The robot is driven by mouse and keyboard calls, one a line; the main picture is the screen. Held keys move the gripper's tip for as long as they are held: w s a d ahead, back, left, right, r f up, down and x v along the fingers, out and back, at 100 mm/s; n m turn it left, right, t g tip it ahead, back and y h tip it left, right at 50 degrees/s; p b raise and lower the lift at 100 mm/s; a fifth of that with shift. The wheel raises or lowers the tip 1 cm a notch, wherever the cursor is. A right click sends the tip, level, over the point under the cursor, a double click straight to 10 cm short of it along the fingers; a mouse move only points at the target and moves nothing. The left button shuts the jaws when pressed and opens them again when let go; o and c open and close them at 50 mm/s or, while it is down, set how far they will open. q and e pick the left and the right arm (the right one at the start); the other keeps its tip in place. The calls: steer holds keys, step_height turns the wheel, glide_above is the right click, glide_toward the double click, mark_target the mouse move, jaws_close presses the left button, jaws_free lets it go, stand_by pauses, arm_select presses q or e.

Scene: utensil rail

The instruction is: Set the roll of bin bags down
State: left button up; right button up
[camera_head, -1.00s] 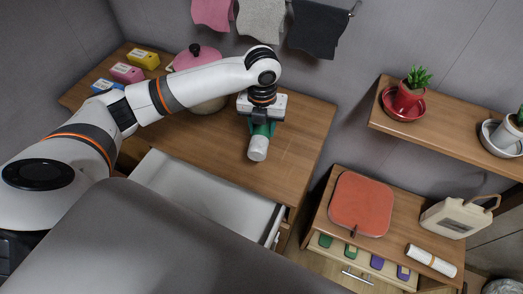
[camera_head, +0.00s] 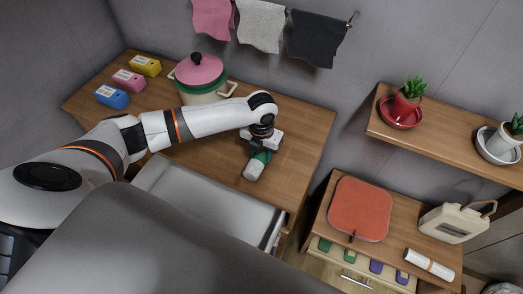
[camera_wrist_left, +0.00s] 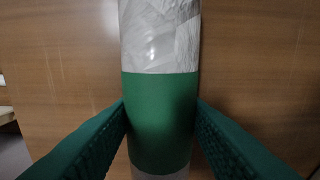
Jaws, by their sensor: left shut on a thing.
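The roll of bin bags (camera_head: 254,169) is a pale, glossy cylinder with a green band. It lies lengthwise at or just above the wooden worktop, near its right part; I cannot tell whether it touches. My left gripper (camera_head: 262,152) points down over it and is shut on its green band. In the left wrist view the roll (camera_wrist_left: 160,40) runs up the middle, with the green fingers of the left gripper (camera_wrist_left: 161,122) against both sides of the band. My right gripper is not in view.
A pink-lidded pot (camera_head: 200,75) and yellow, pink and blue boxes (camera_head: 112,97) stand on the worktop's left. An open drawer (camera_head: 215,205) juts out below its front edge. Cloths (camera_head: 262,25) hang behind. Bare wood lies right of the roll.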

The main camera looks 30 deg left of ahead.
arm_select(q)
steer(key=shift+f, duration=0.1)
steer(key=shift+f, duration=0.15)
steer(key=o, duration=1)
steer(key=shift+o, duration=0.2)
step_height(320, 180, up, 12)
steer(key=b, duration=0.1)
steer(key=shift+r, duration=0.2)
steer(key=shift+f, duration=0.1)
